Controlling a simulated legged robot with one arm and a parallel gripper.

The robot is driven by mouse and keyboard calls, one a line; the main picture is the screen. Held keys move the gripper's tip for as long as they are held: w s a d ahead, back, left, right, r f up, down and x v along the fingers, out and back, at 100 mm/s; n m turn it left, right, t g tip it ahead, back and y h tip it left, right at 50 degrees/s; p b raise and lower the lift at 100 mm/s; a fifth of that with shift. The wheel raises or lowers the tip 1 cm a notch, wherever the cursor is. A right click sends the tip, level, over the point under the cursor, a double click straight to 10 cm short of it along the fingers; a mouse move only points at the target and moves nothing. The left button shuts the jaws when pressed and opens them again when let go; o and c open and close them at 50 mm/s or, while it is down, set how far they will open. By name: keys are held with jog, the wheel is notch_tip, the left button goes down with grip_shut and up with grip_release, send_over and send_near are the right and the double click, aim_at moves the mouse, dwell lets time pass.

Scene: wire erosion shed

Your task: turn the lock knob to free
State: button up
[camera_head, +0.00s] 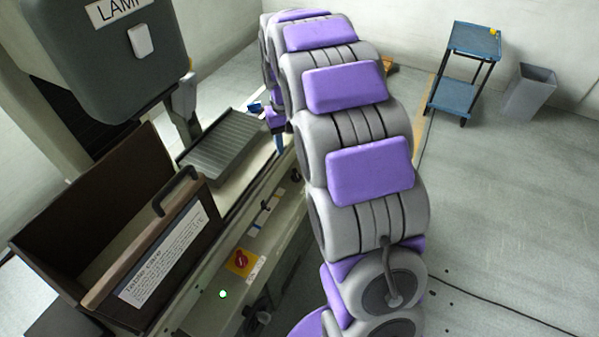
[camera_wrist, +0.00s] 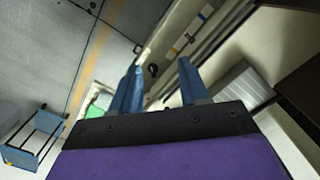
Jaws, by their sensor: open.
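My gripper (camera_wrist: 160,66) is open, with its two blue fingers apart and nothing held between them. In the head view my gripper (camera_head: 279,142) is mostly hidden behind my arm, beside the machine's ribbed table. A small dark round part (camera_wrist: 153,70) shows between the fingertips in the wrist view, against the pale machine edge. It may be the lock knob; I cannot tell for sure, nor which way it is turned. No gap or contact between it and the fingers can be made out.
The machine has a grey ribbed table (camera_head: 219,147), a brown hinged cover (camera_head: 150,253) with a black handle, and a red rotary switch (camera_head: 240,260) on yellow. A grey lamp housing (camera_head: 110,60) overhangs it. A blue trolley (camera_head: 470,55) and grey bin (camera_head: 529,91) stand far right. Floor between is open.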

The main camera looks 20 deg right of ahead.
jog(key=w+d+f, duration=0.1)
jog(key=w+f, duration=0.5)
jog(key=w, duration=0.2)
jog(key=b, duration=0.3)
send_over(297, 174)
jog(key=d, duration=0.1)
notch_tip(297, 174, down, 17)
jog(key=shift+t, duration=0.4)
jog(key=f, duration=0.2)
jog(key=a+f+b, duration=0.1)
jog(key=f, duration=0.1)
jog(key=a+f, duration=0.1)
jog(key=f, duration=0.2)
jog(key=shift+w+f+b, duration=0.1)
jog(key=shift+b, duration=0.2)
jog(key=shift+f, duration=0.2)
jog(key=shift+s+d+f, duration=0.3)
jog(key=shift+s+d, duration=0.1)
jog(key=shift+w+d+f, duration=0.15)
jog(key=shift+w+f, duration=0.05)
jog(key=shift+f, duration=0.05)
jog(key=shift+c, duration=0.3)
jog(key=shift+w+d, duration=0.15)
jog(key=shift+d, duration=0.15)
jog(key=c, duration=0.3)
jog(key=shift+w+a+r, duration=0.15)
jog(key=shift+a+r, duration=0.1)
jog(key=shift+a, duration=0.1)
grip_shut()
